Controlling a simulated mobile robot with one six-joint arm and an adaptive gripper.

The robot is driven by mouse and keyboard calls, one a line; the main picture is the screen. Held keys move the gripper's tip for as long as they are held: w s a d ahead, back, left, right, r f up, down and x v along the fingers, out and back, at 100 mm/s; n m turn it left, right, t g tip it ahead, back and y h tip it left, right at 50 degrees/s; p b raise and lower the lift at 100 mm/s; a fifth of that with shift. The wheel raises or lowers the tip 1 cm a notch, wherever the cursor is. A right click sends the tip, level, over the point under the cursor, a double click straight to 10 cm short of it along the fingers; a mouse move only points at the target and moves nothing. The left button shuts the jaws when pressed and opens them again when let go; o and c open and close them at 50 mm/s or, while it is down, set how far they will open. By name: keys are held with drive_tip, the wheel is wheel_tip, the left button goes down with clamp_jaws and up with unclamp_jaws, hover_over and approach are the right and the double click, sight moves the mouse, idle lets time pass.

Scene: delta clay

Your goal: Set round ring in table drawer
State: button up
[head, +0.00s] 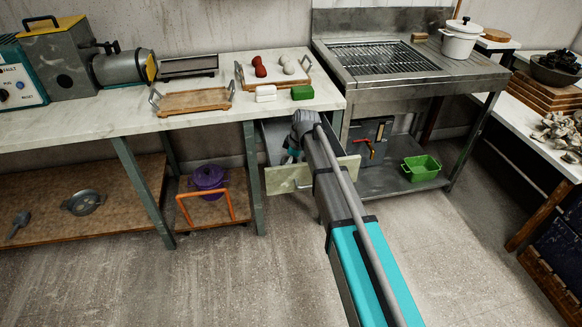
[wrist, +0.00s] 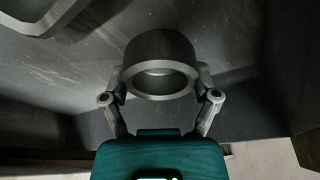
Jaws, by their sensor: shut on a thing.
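The round ring (wrist: 160,48) is a thick grey metal ring, seen in the wrist view. My gripper (wrist: 161,88) is shut on it, with one finger on each side. The ring is over the dark floor of the table drawer (wrist: 60,75); I cannot tell whether it touches that floor. In the head view the drawer (head: 289,179) is pulled out under the right end of the white table, with a pale front. My arm reaches down into it there and hides the ring and most of my gripper.
A grey rounded object (wrist: 38,18) lies in the drawer at upper left of the wrist view. The table (head: 110,121) above bears trays and coloured blocks. A metal grill stand (head: 400,85) is close on the right, with a green basket (head: 422,170) on its lower shelf.

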drive_tip(key=shift+f, duration=0.15)
drive_tip(key=shift+f, duration=0.1)
drive_tip(key=o, duration=1.1)
drive_tip(key=p+v, duration=1.1)
drive_tip(key=v, duration=0.1)
drive_tip(key=shift+p, duration=0.3)
drive_tip(key=shift+s, duration=0.1)
idle(0.8)
